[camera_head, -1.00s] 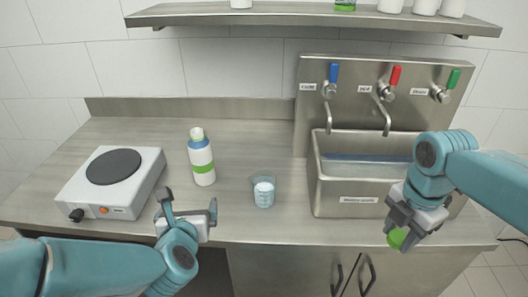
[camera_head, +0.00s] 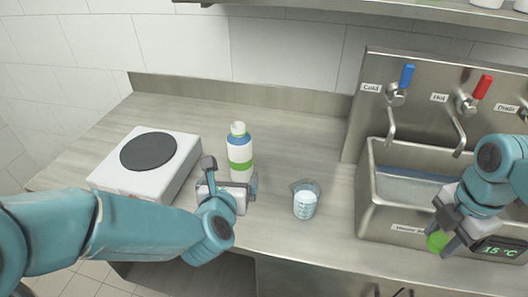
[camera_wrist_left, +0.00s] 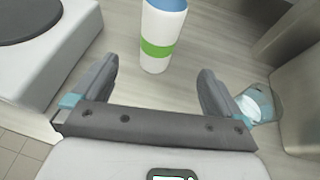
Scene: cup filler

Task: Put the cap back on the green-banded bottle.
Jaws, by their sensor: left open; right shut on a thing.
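The green-banded bottle (camera_head: 240,149) stands upright on the counter, white with a blue shoulder and a pale neck. In the left wrist view the bottle (camera_wrist_left: 157,30) is just beyond and between the open fingers, its top cut off by the frame edge. My left gripper (camera_head: 230,180) is open in front of the bottle; its fingers also show in the left wrist view (camera_wrist_left: 158,85). My right gripper (camera_head: 448,230) is shut on a green cap (camera_head: 437,241) in front of the sink.
A glass beaker (camera_head: 305,202) with whitish contents stands right of the bottle. A white hot plate (camera_head: 178,178) stands to the left. The steel sink (camera_head: 372,190) with labelled taps is at the right. Counter (camera_head: 290,150) behind the bottle is clear.

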